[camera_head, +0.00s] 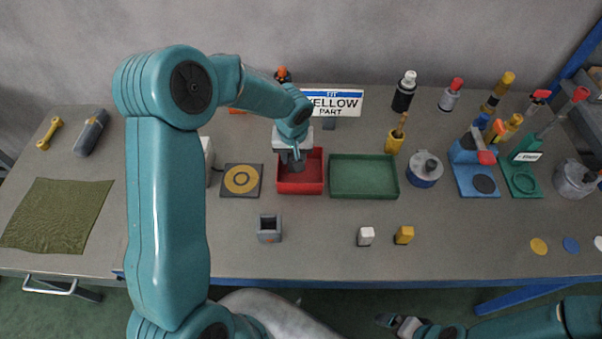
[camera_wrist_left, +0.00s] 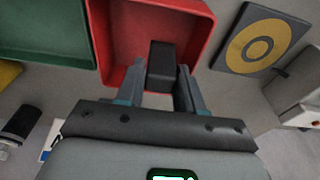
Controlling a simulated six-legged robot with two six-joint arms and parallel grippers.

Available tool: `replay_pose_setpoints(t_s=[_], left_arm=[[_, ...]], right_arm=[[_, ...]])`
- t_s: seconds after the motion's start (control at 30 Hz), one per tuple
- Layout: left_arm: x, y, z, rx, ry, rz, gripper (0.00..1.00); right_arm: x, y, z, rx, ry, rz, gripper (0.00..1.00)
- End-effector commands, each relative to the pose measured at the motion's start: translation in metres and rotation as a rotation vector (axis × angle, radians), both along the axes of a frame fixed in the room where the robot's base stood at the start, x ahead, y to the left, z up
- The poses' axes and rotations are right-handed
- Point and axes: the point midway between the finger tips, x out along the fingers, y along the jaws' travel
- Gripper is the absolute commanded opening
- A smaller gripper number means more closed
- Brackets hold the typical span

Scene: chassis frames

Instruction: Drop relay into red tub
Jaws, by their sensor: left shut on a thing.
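The red tub (camera_head: 313,186) stands open on the table, left of a green tray. My left gripper (camera_head: 293,158) points down over the left part of the red tub. In the left wrist view its two fingers (camera_wrist_left: 160,84) are shut on a dark block, the relay (camera_wrist_left: 161,58). The relay shows against the inside of the red tub (camera_wrist_left: 204,32); whether it touches the floor I cannot tell. The arm hides part of the tub's back left. My right gripper (camera_head: 399,324) is low at the table's front, away from the tub; its jaw state is unclear.
The green tray (camera_head: 363,177) adjoins the tub's right. A dark plate with a yellow ring (camera_head: 241,180) lies left. A grey socket block (camera_head: 269,228), a white block (camera_head: 365,236) and a yellow block (camera_head: 404,235) stand in front. A "YELLOW PART" sign (camera_head: 334,103) stands behind.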

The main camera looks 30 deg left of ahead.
Motion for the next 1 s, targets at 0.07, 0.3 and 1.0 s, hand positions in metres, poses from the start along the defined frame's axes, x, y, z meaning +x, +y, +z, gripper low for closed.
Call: replay_pose_setpoints(t_s=[0.07,0.3,1.0], left_arm=[[0.001,0.001,0.001,0.0,0.0,0.001,0.07],[0.002,0.001,0.001,0.0,0.0,0.002,0.67],[-0.009,-0.008,0.099,0.002,-0.008,0.001,0.67]], right_arm=[[0.0,0.0,0.001,0.0,0.0,0.0,0.96],[0.0,0.0,0.001,0.0,0.0,0.0,0.96],[0.0,0.0,-0.016,0.0,0.0,0.0,0.96]])
